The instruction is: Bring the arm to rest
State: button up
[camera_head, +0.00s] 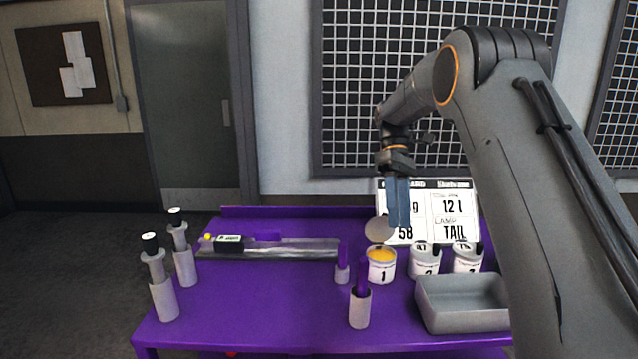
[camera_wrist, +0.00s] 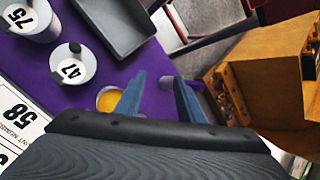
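My arm reaches in from the right in the head view. My gripper (camera_head: 398,228) points down above the purple table (camera_head: 260,300), near the can marked 1 (camera_head: 382,272). In the wrist view its two blue fingers (camera_wrist: 155,82) stand apart with purple tabletop between them and nothing held. The can shows yellow contents at its top. A round grey disc (camera_head: 377,231) shows just above the can, beside the fingers; I cannot tell whether it touches them.
Two more numbered cans, one marked 47 (camera_head: 424,262), and a grey tray (camera_head: 468,325) stand to the right. A number board (camera_head: 455,205) stands behind. A metal rail (camera_head: 290,252) and several grey cylinders (camera_head: 165,300) are left. An orange-brown cabinet (camera_wrist: 262,90) shows in the wrist view.

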jog(key=s+f+m+t, duration=0.2)
jog(key=s+f+m, duration=0.1)
jog(key=s, duration=0.5)
jog(key=s+f+m+t, duration=0.3)
jog(key=s+f, duration=0.2)
jog(key=s, duration=0.4)
jog(key=s+f+m+t, duration=0.2)
jog(key=s+f+m, duration=0.1)
jog(key=s, duration=0.5)
jog(key=shift+s+d+f+t, duration=0.3)
jog(key=shift+f+t, duration=0.1)
jog(key=shift+f, duration=0.4)
jog(key=shift+s+f, duration=0.1)
jog(key=shift+s, duration=0.05)
jog(key=shift+c, duration=0.5)
jog(key=shift+a, duration=0.2)
